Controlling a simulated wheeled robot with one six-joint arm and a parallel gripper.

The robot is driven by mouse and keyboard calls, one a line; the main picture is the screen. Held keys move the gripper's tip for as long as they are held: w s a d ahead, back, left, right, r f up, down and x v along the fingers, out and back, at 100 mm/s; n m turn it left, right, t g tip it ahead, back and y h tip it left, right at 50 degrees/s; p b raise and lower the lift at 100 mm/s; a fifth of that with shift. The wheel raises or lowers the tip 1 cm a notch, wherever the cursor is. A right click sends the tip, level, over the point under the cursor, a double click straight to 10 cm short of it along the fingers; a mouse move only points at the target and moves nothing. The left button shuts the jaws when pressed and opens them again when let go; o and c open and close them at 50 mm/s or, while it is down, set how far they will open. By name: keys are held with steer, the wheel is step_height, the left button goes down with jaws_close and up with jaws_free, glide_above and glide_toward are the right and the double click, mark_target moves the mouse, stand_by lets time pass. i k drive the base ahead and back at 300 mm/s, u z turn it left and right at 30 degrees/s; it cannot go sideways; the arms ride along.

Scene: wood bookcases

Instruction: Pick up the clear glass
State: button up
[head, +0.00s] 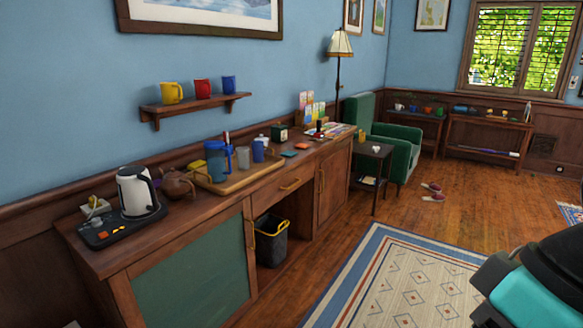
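A greyish, see-through glass (243,157) stands upright on the wooden tray (212,187) on the long sideboard, and looks like the clear glass. My gripper is not in view. Only a teal and black part of my own body shows at the lower right, far from the glass.
A kettle (135,191) and a brown teapot (177,184) stand left of the tray on the sideboard (182,221). A wall shelf (195,105) holds several mugs above. A bin (270,242) sits in the sideboard's opening. A rug (395,285) covers open floor in front.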

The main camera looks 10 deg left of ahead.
mark_target(242, 153)
steer(key=z, duration=0.15)
steer(key=i, duration=2.25)
steer(key=u, duration=0.7)
steer(key=i, duration=0.75)
steer(key=u, duration=1.55)
steer(key=i, duration=0.7)
steer(key=u, duration=0.6)
